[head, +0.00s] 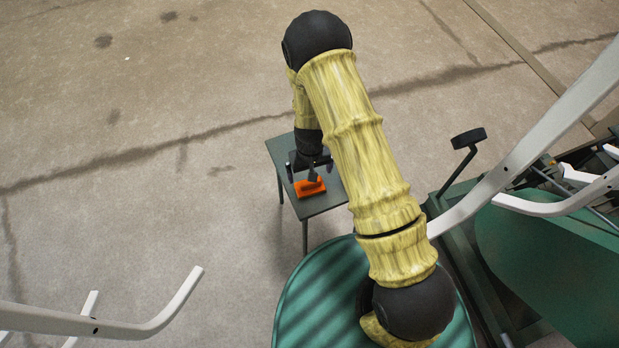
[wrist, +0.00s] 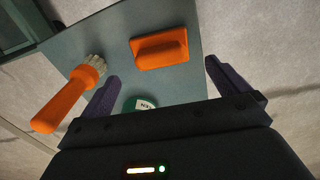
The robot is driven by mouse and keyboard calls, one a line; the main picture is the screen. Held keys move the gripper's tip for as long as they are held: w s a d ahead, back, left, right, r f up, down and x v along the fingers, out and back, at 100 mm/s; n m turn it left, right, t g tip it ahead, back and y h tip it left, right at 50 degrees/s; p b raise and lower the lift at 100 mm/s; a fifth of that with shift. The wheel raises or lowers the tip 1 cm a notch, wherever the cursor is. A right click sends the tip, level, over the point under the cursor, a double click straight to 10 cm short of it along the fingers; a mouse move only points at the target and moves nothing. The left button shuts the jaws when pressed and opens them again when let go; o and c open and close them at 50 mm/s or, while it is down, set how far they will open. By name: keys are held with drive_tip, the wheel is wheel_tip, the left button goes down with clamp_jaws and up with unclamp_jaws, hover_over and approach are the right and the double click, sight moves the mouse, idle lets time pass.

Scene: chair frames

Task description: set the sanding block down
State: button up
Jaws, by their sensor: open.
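The orange sanding block (head: 308,188) lies on a small grey-green table (head: 324,203), with its raised grip upward. In the wrist view the block (wrist: 162,48) rests on the tabletop (wrist: 205,88), just ahead of the fingertips. My gripper (wrist: 162,68) is open, its two dark fingers spread wider than the block, with nothing held between them. In the head view my gripper (head: 311,170) is at the block, and the arm hides part of the tabletop. The exact height of the fingers over the table is hard to tell.
An orange-handled tool with a pale ridged head (wrist: 65,101) lies at the table's left in the wrist view. A green round item (wrist: 138,103) is partly hidden by my gripper. White chair frames (head: 150,325) stand around. A round green surface (head: 310,300) is nearer.

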drive_tip(key=shift+r, duration=2.4)
drive_tip(key=shift+r, duration=0.1)
drive_tip(key=s+d+r+m+t, duration=0.1)
drive_tip(key=s+d+r, duration=0.3)
drive_tip(key=r, duration=0.4)
drive_tip(key=s+d+r+m, duration=0.1)
drive_tip(key=s+d+r, duration=0.3)
drive_tip(key=r, duration=0.4)
drive_tip(key=s+d+r+m+t, duration=0.1)
drive_tip(key=s+d+r, duration=0.3)
drive_tip(key=r, duration=0.4)
drive_tip(key=shift+s+d+t, duration=0.3)
drive_tip(key=shift+d, duration=0.4)
